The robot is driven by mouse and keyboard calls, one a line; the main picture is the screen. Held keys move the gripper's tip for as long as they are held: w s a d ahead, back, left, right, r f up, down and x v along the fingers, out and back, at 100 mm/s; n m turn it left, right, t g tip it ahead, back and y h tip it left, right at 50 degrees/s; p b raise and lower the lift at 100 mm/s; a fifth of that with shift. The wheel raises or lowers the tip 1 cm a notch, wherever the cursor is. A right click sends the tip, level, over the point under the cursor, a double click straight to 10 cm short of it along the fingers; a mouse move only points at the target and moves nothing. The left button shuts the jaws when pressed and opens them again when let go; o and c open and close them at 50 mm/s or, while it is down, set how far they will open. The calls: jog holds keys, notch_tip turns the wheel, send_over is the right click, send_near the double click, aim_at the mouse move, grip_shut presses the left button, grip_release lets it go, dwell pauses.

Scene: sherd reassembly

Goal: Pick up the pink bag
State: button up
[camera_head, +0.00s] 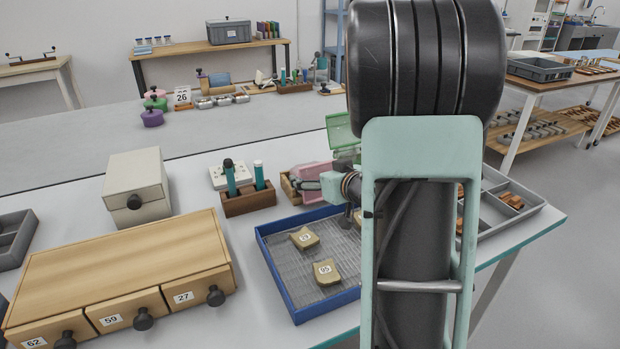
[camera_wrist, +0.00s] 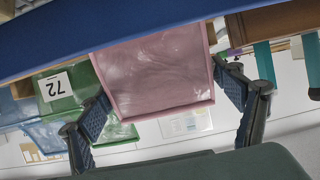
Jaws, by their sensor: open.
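The pink bag (camera_head: 308,175) stands behind the blue tray in the head view, partly hidden by my gripper (camera_head: 330,183). In the wrist view the pink bag (camera_wrist: 155,72) fills the middle as a translucent pink panel with a paler rim. My gripper (camera_wrist: 168,112) is open, with one finger near the bag's left edge and the other near its right edge. Whether either finger touches the bag cannot be told.
A green bag (camera_wrist: 62,90) labelled 72 is close beside the pink one. The blue tray (camera_head: 290,296) holds sherds in front. A wooden holder (camera_head: 248,200) with teal tubes stands to the left. A grey compartment bin (camera_head: 515,212) is at right.

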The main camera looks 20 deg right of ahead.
jog(key=shift+c, duration=0.2)
jog(key=c, duration=0.8)
jog(key=shift+r, duration=0.2)
